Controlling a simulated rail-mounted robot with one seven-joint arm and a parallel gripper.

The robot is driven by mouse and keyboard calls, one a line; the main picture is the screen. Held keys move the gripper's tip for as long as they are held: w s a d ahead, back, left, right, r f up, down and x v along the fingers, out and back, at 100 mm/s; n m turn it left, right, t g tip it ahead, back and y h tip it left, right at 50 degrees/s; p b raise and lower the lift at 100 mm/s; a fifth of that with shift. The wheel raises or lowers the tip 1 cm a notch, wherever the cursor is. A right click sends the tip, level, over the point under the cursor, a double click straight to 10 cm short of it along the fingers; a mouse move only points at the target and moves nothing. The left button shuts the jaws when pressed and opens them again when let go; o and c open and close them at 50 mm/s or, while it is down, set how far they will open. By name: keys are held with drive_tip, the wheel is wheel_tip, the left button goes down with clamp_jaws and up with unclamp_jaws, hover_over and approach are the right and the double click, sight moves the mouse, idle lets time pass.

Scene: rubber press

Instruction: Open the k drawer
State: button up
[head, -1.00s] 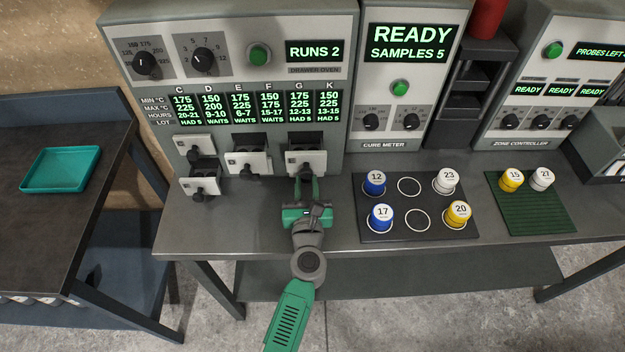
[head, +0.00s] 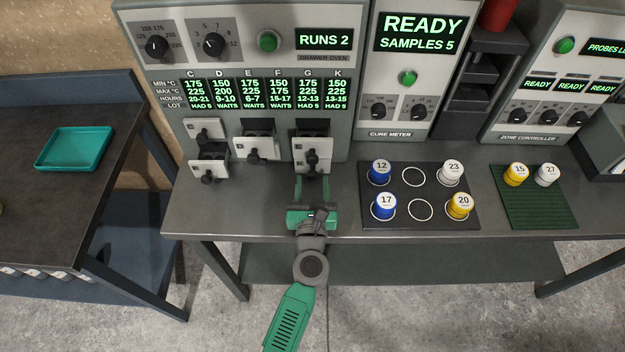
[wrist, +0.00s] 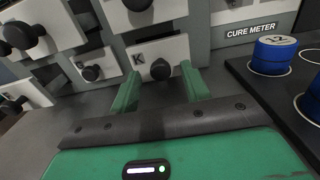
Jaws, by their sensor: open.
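The K drawer (wrist: 140,54) has a pale front marked K and a dark round knob (wrist: 161,69) in the wrist view. In the head view its front (head: 323,167) is low in the right-hand column of the drawer oven, partly behind my fingers. I cannot tell whether it stands out from the oven. My gripper (wrist: 160,88) is open, with its green fingers apart in front of the K front. The knob appears between and just beyond the fingertips. It also shows over the bench in the head view (head: 312,185).
Above K, another drawer (head: 300,148) stands out with its dark inside showing. The E-column drawer (head: 246,148) and a lower left drawer (head: 207,165) also stand out. A dark sample tray (head: 401,204) with blue, white and yellow pots lies right of my gripper. The bench front is clear.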

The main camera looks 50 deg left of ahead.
drive_tip(key=v, duration=0.6)
drive_tip(key=shift+s+d+p, duration=0.25)
drive_tip(key=shift+p, duration=0.1)
